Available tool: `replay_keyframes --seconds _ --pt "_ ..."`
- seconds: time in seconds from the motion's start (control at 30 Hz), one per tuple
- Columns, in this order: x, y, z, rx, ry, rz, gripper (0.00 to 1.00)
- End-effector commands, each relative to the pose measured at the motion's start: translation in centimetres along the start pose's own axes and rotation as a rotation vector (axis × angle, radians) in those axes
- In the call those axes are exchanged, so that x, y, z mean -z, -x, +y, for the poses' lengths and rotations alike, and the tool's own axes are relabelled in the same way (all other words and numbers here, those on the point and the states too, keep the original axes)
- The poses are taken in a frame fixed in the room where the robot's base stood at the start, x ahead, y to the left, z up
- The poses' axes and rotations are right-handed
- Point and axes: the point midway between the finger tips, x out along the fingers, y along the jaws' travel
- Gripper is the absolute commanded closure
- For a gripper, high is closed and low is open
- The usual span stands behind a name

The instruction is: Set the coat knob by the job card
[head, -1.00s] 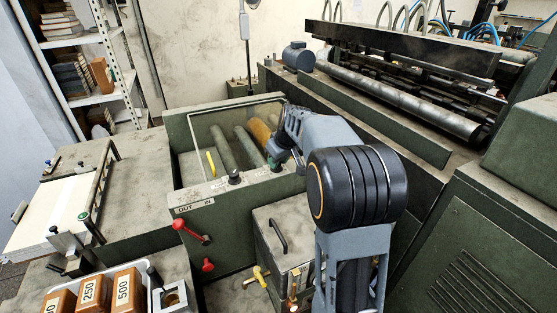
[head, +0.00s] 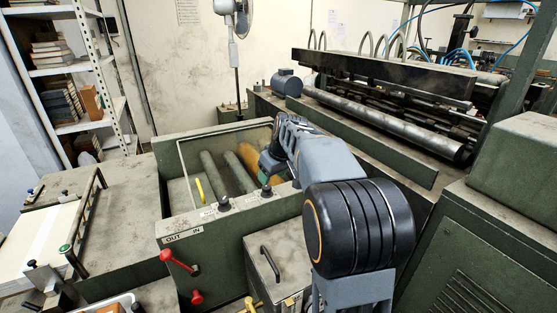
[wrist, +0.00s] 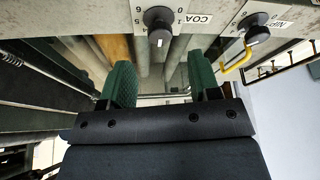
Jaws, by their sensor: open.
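The coat knob (wrist: 158,18) is a black knob with a pale pointer mark, on a grey panel with a number scale and a label reading "COA", upside down in the wrist view. In the head view I take it as the right one of two black knobs (head: 266,192) on the trough's front wall. My gripper (wrist: 162,78) is open and empty, its two green-padded fingers apart below the knob in the wrist view. In the head view my gripper (head: 270,165) is just above the knob, over the trough. A sheet on the back wall (head: 187,10) is unreadable; I cannot tell if it is the job card.
A second knob (wrist: 255,28) with a yellow handle near it sits beside the coat knob. Red levers (head: 178,262) stick out below the "OUT IN" label. Rollers (head: 235,172) lie in the trough. A grey box (head: 275,265) with a handle stands in front.

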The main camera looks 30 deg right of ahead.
Motion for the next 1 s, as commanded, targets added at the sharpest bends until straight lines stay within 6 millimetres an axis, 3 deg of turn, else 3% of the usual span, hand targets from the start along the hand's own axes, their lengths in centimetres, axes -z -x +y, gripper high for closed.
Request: replay_keyframes --seconds 0.2,0.4,0.6,1.0 --pt "0.1 4.4 0.0 -0.002 0.000 0.003 0.44" --pt "0.0 7.0 0.0 0.000 0.000 0.000 0.44" --pt "0.0 8.1 0.0 0.000 0.000 -0.001 0.44" --pt "0.0 8.3 0.0 0.000 0.000 -0.001 0.44"
